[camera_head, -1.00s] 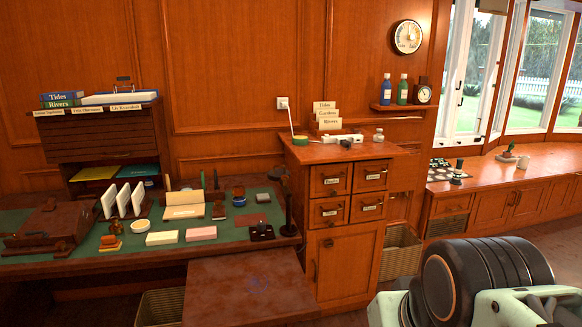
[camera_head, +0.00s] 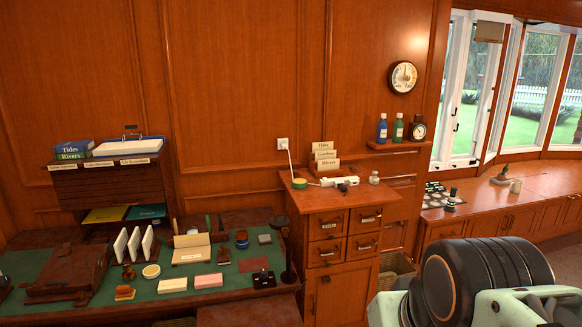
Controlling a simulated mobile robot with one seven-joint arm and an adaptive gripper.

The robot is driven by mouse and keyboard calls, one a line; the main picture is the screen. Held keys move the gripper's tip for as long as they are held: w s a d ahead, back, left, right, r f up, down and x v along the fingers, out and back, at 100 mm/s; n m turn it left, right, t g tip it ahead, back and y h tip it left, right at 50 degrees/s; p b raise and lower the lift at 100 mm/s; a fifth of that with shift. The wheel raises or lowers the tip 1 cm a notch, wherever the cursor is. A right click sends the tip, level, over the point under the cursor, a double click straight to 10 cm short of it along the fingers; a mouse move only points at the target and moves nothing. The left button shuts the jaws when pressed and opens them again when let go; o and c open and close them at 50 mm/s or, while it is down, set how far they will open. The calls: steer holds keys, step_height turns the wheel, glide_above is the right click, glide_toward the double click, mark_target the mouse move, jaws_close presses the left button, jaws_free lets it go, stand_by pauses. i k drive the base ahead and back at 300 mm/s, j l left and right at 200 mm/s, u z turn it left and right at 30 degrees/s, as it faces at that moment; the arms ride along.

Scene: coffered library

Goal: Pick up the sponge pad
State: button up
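Several small pads lie on the green desk top in the head view, and I cannot tell for certain which is the sponge pad. A round shallow dish with a pale cream filling (camera_head: 151,271) looks the most like one. It sits left of a cream block (camera_head: 173,285) and a pink block (camera_head: 208,280), both lying flat near the desk's front. All appear apart from each other. My gripper's fingertips are not in view. Only dark and pale green parts of my arm show at the lower right, well away from the pads.
The green desk top (camera_head: 235,278) is crowded. An open card (camera_head: 191,249), upright white slabs (camera_head: 134,245) and a brown sloped box (camera_head: 68,275) surround the pads. A tall drawer cabinet (camera_head: 312,280) stands right of the desk. A window-side counter (camera_head: 500,213) runs along the right.

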mark_target(125, 293)
steer(key=u, duration=1.45)
